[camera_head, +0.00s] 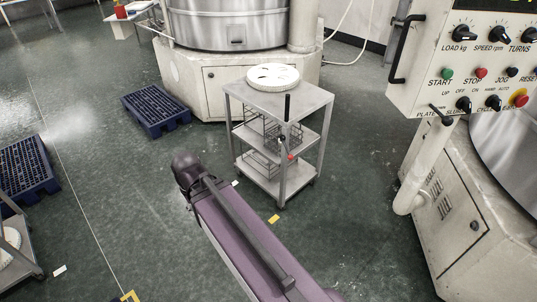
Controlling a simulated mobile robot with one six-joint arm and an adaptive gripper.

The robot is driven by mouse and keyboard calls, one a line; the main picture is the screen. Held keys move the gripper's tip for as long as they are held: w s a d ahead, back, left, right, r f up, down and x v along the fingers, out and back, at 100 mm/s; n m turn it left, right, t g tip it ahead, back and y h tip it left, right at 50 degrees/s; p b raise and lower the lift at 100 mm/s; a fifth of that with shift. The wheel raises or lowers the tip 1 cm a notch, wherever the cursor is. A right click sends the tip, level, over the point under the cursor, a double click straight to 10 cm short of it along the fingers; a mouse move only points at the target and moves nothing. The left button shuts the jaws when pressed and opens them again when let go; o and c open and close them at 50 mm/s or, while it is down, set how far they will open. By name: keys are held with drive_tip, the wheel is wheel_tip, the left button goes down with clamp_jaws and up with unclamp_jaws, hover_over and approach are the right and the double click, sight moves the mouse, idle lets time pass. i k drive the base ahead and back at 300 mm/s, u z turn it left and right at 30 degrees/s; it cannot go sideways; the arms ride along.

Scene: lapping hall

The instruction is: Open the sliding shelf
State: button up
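A grey metal trolley (318,97) stands on the floor near the middle of the view. It has a top plate, a middle shelf (309,141) and a bottom shelf (297,186). Wire baskets (257,131) sit on the lower two levels. I cannot tell which shelf slides or whether one is pulled out. A dark upright rod (287,107) stands at the trolley's front side, with a small red part below it. A purple beam with a dark end, probably part of my own body, reaches up from the bottom edge, apart from the trolley. I cannot make out my gripper.
A white round disc (272,77) lies on the trolley top. A large lapping machine (222,82) stands behind; another machine (447,202) and a control panel (470,62) are at right. Blue pallets (156,107) lie at left. The floor left of the trolley is mostly clear.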

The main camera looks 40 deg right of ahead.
sight(252, 133)
drive_tip(key=z, duration=0.5)
drive_tip(key=i, duration=0.5)
drive_tip(key=z, duration=0.75)
drive_tip(key=i, duration=0.55)
drive_tip(key=z, duration=0.25)
